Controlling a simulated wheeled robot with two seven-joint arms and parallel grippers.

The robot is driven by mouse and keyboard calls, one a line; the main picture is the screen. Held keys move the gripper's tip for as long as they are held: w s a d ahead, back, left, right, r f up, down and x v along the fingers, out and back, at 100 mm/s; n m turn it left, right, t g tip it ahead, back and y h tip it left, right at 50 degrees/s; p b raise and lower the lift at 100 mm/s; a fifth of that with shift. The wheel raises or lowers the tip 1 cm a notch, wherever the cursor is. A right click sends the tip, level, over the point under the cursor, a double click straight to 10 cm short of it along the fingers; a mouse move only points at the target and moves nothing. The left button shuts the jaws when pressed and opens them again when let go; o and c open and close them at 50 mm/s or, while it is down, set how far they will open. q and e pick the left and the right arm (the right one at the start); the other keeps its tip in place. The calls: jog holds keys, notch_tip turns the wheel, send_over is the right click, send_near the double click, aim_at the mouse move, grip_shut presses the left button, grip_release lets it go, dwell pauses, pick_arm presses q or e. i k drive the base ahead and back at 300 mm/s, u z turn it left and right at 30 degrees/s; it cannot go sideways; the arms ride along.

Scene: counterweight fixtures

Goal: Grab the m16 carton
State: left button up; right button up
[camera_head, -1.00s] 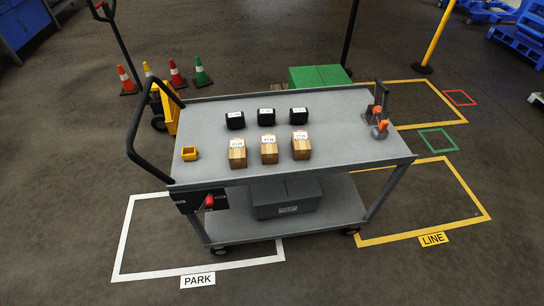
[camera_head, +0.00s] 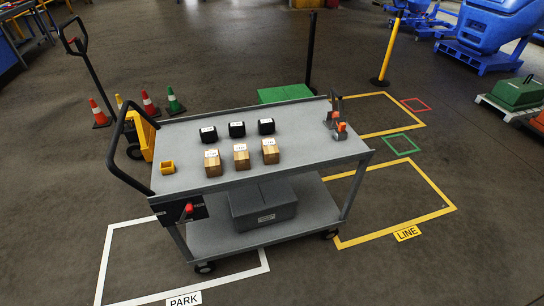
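Three wooden-brown cartons with white labels stand in a row on the grey cart's top: a left carton (camera_head: 212,163), a middle carton (camera_head: 241,157) and a right carton (camera_head: 270,151). Their labels are too small to read, so I cannot tell which is the m16 carton. Behind them stand three black boxes with white labels: left (camera_head: 208,135), middle (camera_head: 237,129) and right (camera_head: 266,126). Neither of my grippers is in view.
The cart (camera_head: 300,155) has a black handle (camera_head: 120,150) at left. A dark grey case (camera_head: 263,205) sits on the lower shelf. Cones, posts and blue equipment stand behind; foreground floor is clear.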

aim_at(241, 155)
jog(key=z, duration=1)
jog(key=i, duration=2.2)
jog(key=u, duration=2.3)
